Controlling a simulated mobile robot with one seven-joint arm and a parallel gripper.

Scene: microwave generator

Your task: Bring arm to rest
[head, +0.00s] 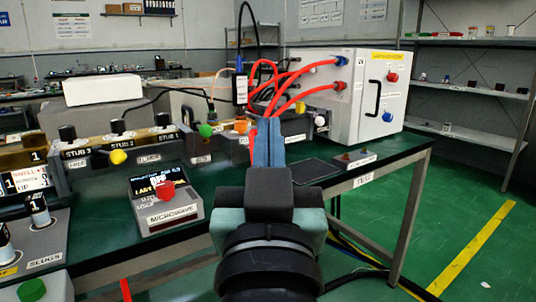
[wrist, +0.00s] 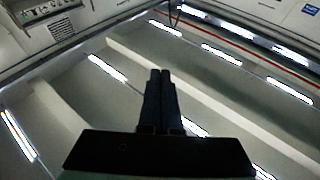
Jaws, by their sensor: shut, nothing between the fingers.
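My gripper (head: 268,142) stands upright in the middle of the head view, its blue fingers pressed together and empty. It is in front of the green bench and hides part of it. In the wrist view my gripper (wrist: 160,75) shows as two dark fingers side by side, pointing at the ceiling lights. Nothing is held between them.
The microwave control box (head: 165,198) with a red button is left of my arm. A white cabinet (head: 345,95) with red hoses (head: 290,85) stands behind the gripper on the right. Shelves (head: 470,42) line the back right. Green floor (head: 480,270) at the right is mostly clear.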

